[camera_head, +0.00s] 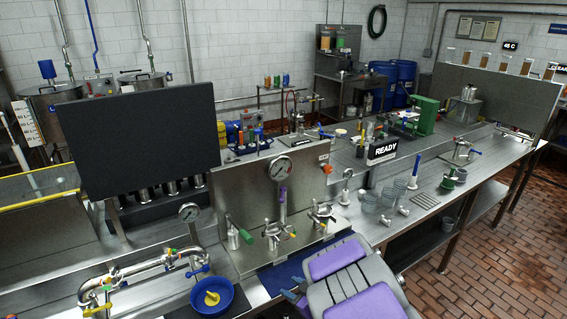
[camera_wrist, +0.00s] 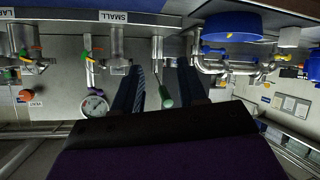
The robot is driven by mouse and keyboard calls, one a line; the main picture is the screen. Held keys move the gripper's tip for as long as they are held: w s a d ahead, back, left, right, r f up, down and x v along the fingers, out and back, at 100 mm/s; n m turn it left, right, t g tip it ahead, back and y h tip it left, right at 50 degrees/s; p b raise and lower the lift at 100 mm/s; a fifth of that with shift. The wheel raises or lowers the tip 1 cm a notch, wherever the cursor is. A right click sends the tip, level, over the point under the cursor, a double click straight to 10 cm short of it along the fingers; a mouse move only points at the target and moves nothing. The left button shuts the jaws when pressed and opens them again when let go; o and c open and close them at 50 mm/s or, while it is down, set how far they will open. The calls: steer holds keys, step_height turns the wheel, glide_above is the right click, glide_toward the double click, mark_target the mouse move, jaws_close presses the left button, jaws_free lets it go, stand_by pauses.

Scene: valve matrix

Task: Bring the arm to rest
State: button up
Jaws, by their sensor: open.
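My arm, grey and purple, is folded low at the bottom centre of the head view, above the front edge of the steel bench. My gripper (camera_head: 292,292) is at its left end, beside the blue bowl (camera_head: 212,296); only part of it shows there. In the wrist view my gripper (camera_wrist: 160,68) has two dark, ribbed fingers spread apart. A green-handled lever (camera_wrist: 165,95) shows in the gap between them, with no finger seen closed on it. I cannot tell its distance from the fingers.
A steel valve panel (camera_head: 295,180) with a gauge (camera_head: 280,168) stands behind my arm. Bent pipework (camera_head: 140,275) with a blue handle is at the lower left. Cups (camera_head: 370,205) stand on the bench to the right. The brick floor (camera_head: 490,245) at right is clear.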

steer(key=d+r+m+h, duration=0.2)
steer(key=d+r+h, duration=0.15)
steer(key=d, duration=0.35)
steer(key=d+r+m+h, duration=0.2)
steer(key=d+r+h, duration=0.15)
steer(key=d, duration=0.25)
steer(key=s+d+r+m+g+h, duration=0.2)
steer(key=s+d+r+m+h, duration=0.3)
steer(key=s, duration=0.3)
steer(key=s+a+r+g+y, duration=0.1)
steer(key=s+g, duration=0.2)
steer(key=s, duration=0.7)
steer(key=s+a+r+m+g+y, duration=0.1)
steer(key=s+a+r+g, duration=0.1)
steer(key=s, duration=0.8)
steer(key=s+a+r+m+g+y, duration=0.1)
steer(key=s+g, duration=0.3)
steer(key=s, duration=0.7)
steer(key=shift+a+r, duration=0.55)
steer(key=shift+r, duration=0.2)
steer(key=shift+a, duration=0.35)
steer(key=shift+d, duration=0.15)
